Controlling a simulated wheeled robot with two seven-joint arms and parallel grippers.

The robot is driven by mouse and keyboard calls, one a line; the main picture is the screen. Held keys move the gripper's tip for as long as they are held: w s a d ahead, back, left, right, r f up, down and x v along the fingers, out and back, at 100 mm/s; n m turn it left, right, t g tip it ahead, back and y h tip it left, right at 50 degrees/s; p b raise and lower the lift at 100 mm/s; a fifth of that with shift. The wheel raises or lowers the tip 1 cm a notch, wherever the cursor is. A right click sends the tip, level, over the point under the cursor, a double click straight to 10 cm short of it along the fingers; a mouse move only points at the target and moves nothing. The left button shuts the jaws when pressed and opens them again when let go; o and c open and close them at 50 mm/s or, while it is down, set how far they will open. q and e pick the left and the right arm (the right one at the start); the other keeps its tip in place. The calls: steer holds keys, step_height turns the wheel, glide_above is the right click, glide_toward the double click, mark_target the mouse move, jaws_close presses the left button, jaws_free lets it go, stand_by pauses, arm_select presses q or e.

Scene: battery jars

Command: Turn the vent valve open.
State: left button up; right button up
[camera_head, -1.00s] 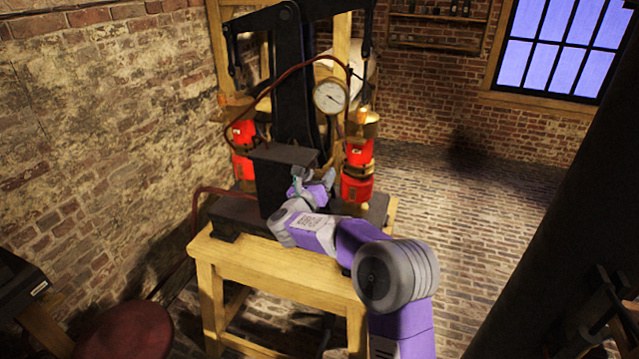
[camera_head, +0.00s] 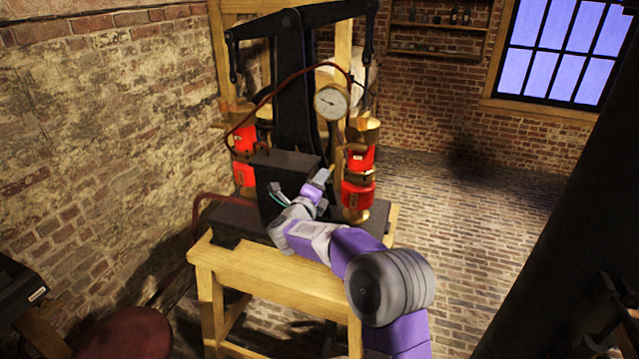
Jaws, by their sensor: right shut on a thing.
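My right gripper (camera_head: 322,180) is in front of the black block (camera_head: 282,165) on the wooden bench, left of the right-hand red and brass cylinder (camera_head: 359,188). It is shut on a small part that its fingers mostly hide; by its place this appears to be the vent valve. The valve's angle cannot be made out. A round white gauge (camera_head: 331,102) with a dark needle stands above and behind the gripper. My left gripper is not in view.
The wooden bench (camera_head: 270,279) carries the black pump frame (camera_head: 293,85). Another red and brass cylinder (camera_head: 244,140) stands at its left. A dark red stool (camera_head: 125,335) is at the lower left. The brick floor right of the bench is clear.

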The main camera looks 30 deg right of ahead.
steer(key=shift+n+p, duration=0.55)
steer(key=shift+n, duration=1.45)
steer(key=o, duration=1)
steer(key=shift+o, duration=0.2)
steer(key=v, duration=0.7)
steer(key=shift+s+a, duration=0.2)
steer(key=shift+a, duration=0.05)
